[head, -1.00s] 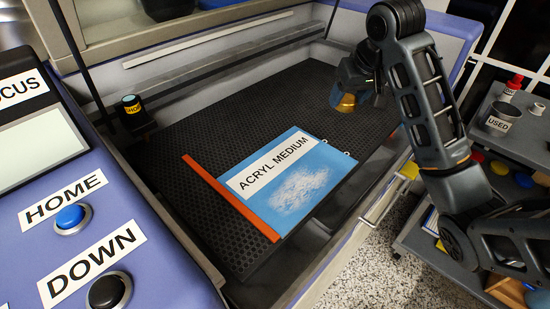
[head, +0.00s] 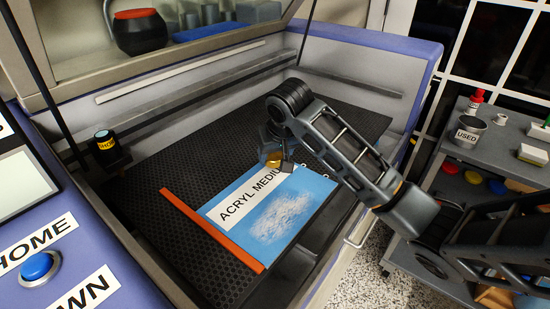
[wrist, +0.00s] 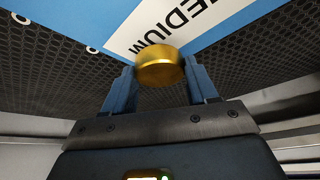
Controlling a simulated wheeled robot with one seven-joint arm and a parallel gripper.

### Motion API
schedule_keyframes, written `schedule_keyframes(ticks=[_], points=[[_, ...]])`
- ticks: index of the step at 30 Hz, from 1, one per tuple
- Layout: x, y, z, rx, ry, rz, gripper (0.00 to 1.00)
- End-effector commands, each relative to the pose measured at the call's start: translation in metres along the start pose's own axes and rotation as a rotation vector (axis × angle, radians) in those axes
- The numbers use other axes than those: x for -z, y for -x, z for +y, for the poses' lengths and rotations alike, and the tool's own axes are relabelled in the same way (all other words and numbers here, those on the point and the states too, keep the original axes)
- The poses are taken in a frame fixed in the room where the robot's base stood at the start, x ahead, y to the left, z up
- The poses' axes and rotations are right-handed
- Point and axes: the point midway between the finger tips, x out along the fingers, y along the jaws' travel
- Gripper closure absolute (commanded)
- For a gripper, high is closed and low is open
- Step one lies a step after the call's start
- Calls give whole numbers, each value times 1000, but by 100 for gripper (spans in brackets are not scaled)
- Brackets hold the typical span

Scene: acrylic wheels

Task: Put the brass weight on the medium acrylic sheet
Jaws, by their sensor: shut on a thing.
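The medium acrylic sheet (head: 285,212) is blue with a white label reading "ACRYL MEDIUM" and lies on the black honeycomb bed. The brass weight (wrist: 160,66) is a round gold piece between the blue fingers of my gripper (wrist: 161,84), which is shut on it. In the head view the brass weight (head: 274,159) shows below my gripper (head: 272,152), at the far edge of the sheet near the label's end. My arm partly hides that area. In the wrist view the sheet (wrist: 95,22) lies beyond the weight. I cannot tell the weight's exact height above the bed.
An orange strip (head: 212,231) lies along the sheet's left edge. The honeycomb bed (head: 170,165) is clear around the sheet. A dark head with a yellow label (head: 105,145) stands at the left. A grey cart (head: 465,155) stands at the right outside the machine.

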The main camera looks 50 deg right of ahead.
Motion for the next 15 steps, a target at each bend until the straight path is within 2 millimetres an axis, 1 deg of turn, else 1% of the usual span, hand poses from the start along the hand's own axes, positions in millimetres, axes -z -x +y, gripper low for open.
schedule_keyframes(ticks=[1,4,15], points=[[-3,-6,1,-2,-2,0,97],[-6,-12,1,-1,-2,2,97],[-7,-16,0,1,-1,1,97]])
